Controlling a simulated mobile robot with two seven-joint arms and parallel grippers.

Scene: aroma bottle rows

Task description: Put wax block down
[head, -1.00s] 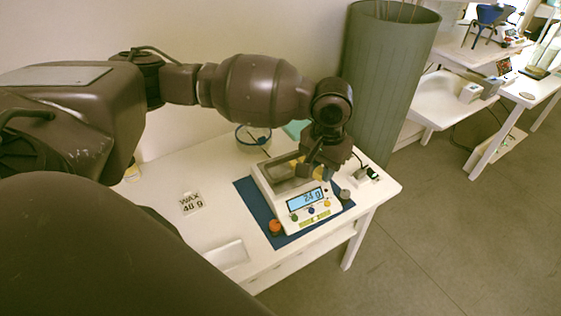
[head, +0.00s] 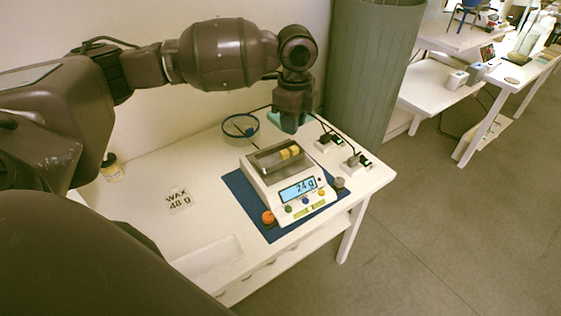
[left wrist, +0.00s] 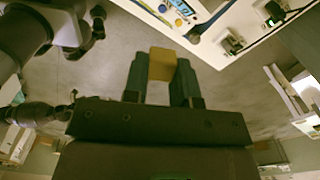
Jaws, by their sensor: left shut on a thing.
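My left gripper (head: 291,122) is above the far side of the scale, pointing down. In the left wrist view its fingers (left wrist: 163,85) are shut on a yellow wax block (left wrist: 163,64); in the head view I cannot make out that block. The scale (head: 253,178) stands on a blue mat (head: 238,185), its display (head: 299,190) reading 24 g. Yellow wax (head: 290,153) lies in the metal tray (head: 265,161) on top of the scale, apart from the gripper. My right gripper is not clearly seen.
A card (head: 178,200) reads WAX 48 g. A blue-rimmed round dish (head: 241,127) stands at the back. An orange knob-like thing (head: 268,217) and a grey one (head: 339,183) sit by the scale. Sockets (head: 357,162) with cables lie at right. The table's left part is mostly clear.

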